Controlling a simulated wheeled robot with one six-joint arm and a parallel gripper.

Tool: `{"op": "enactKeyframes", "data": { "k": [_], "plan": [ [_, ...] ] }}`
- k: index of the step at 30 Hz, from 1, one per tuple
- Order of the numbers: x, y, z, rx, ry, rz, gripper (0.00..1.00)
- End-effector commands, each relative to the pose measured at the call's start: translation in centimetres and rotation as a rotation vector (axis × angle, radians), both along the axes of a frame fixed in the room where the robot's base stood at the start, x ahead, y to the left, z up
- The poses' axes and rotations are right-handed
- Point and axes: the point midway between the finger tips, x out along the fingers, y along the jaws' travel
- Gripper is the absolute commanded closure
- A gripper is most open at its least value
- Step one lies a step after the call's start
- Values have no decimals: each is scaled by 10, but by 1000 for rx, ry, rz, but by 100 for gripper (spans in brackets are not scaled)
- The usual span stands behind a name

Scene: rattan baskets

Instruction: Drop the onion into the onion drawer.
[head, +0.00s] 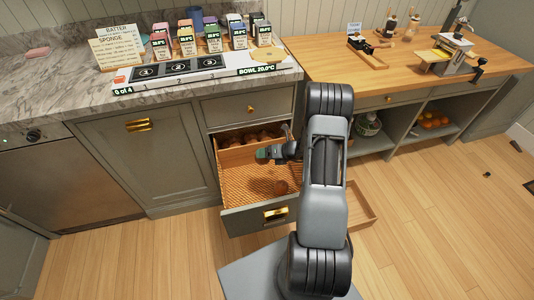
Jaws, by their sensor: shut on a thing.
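The drawer (243,217) under the counter is pulled open and lined with woven rattan. A divider splits it, and several brown round things (262,137) fill the back part. One brown round thing, seemingly an onion (280,187), lies in the front part near the right side, apart from my gripper. My gripper (264,153) is over the drawer, near the divider, pointing left. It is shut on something. A small greenish patch shows at its tip, but what it holds cannot be made out. My arm hides the drawer's right side.
A closed drawer (250,108) sits directly above the open one. A low wooden tray or drawer (360,206) shows to the right, partly behind my arm. Cartons and a numbered board (180,70) stand on the counter. The floor at front left is clear.

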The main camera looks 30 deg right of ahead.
Motion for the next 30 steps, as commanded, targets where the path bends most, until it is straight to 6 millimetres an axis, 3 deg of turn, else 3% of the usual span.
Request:
{"op": "enactKeyframes", "data": {
  "k": [8,9,17,25,30],
  "plan": [
    [0,0,-2,0,-2,0,55],
    [0,0,-2,1,-1,0,24],
    [0,0,-2,1,0,1,0],
    [-2,-1,0,0,0,0,0],
    [-14,-14,12,0,-1,-3,0]
  ]
}}
